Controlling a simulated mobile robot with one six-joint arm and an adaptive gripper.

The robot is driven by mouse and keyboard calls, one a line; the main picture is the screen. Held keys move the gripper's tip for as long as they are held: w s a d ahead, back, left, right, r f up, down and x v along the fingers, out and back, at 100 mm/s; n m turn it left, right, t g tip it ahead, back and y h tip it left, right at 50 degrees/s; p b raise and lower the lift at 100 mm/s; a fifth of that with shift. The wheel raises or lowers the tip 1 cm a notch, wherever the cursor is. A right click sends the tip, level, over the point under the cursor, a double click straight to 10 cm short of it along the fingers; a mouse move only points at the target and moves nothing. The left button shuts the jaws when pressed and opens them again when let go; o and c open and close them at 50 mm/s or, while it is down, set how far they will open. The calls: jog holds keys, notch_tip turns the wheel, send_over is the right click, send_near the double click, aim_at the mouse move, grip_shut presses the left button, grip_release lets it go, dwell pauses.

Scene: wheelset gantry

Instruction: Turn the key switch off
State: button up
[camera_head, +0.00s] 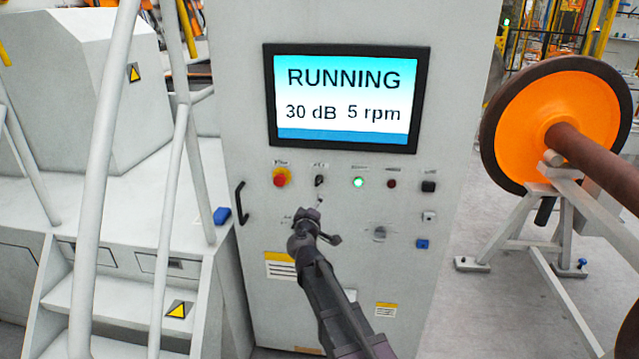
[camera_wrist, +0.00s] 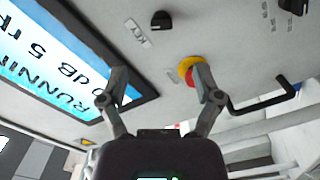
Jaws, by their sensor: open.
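The key switch (camera_head: 319,180) is a small dark knob on the grey cabinet front, just right of the red-and-yellow emergency stop (camera_head: 280,177). In the wrist view the dark knob (camera_wrist: 160,20) is near the top edge, beyond my fingertips; its turned position is too small to read. My gripper (camera_head: 325,219) is in front of the panel, below the key switch in the head view. In the wrist view its fingers (camera_wrist: 162,84) are spread apart with nothing between them. The screen (camera_head: 345,98) reads "RUNNING, 30 dB, 5 rpm".
A green lamp (camera_head: 359,182) is lit right of the key switch. A dark red button (camera_head: 392,184) and a black switch (camera_head: 428,186) follow. A black handle (camera_head: 241,203) protrudes at left. White stair rails (camera_head: 178,150) stand left; an orange wheel (camera_head: 555,120) stands right.

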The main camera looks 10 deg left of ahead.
aim_at(318, 183)
jog(key=shift+a+r, duration=0.1)
jog(key=shift+a, duration=0.25)
jog(key=shift+w, duration=0.1)
jog(key=w, duration=1.3)
jog(key=shift+w+d, duration=0.3)
jog(key=shift+w, duration=0.05)
grip_shut()
